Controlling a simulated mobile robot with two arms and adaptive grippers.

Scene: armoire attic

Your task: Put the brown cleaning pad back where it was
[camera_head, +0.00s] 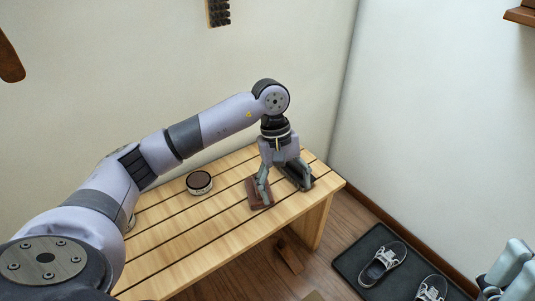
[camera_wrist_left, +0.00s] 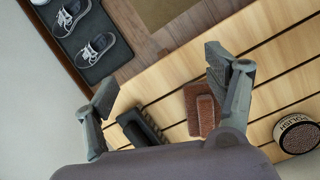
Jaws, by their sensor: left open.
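The brown cleaning pad (camera_head: 259,193) lies on the slatted wooden bench (camera_head: 215,232), near its right end. It also shows in the left wrist view (camera_wrist_left: 200,108) as a reddish-brown block. My left gripper (camera_head: 286,186) points down over the bench end, open, with its fingers spread wide and nothing between its tips. One finger is in front of part of the pad; I cannot tell whether they touch. A black brush (camera_wrist_left: 138,127) lies beside the pad, partly behind the other finger in the head view. Grey shapes at the lower right edge look like my right gripper (camera_head: 510,270), cut off.
A round tin (camera_head: 200,183) with a dark top stands on the bench, left of the pad. A dark mat (camera_head: 353,264) with a pair of sneakers (camera_head: 383,262) lies on the floor to the right. Walls close in behind the bench. The bench front is clear.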

